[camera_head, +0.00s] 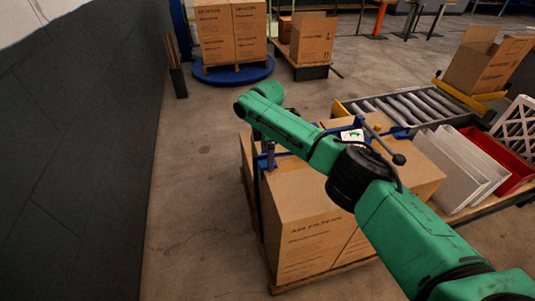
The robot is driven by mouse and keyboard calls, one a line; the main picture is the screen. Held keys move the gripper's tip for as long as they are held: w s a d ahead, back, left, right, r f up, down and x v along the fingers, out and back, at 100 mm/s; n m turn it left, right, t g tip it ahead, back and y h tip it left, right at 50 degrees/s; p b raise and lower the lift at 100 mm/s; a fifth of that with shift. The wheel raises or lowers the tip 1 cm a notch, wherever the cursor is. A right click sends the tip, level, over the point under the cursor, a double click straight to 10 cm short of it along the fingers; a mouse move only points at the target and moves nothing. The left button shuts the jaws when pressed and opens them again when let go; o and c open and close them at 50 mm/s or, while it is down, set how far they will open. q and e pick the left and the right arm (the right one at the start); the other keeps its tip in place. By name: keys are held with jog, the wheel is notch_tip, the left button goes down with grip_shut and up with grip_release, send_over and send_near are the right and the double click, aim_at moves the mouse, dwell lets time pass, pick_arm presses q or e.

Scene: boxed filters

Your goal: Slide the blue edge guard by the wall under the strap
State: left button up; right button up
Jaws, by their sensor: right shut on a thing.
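A stack of brown cardboard boxes (312,238) marked as air filters stands on a pallet near the wall. My right gripper (268,152) is at the wall-side top edge, partly hidden below my green arm. It is shut on the edge guard. How far the guard sits under the strap cannot be told. My left gripper is not in view.
A dark wall (75,160) runs along the left, with bare floor (190,185) between it and the stack. A roller conveyor (405,105), white filter panels (455,165) and a red bin (500,160) stand at right. More boxes (230,30) stand behind.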

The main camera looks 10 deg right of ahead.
jog(key=shift+w, duration=0.3)
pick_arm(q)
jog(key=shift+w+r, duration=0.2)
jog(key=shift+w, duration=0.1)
pick_arm(e)
jog(key=o, duration=1.3)
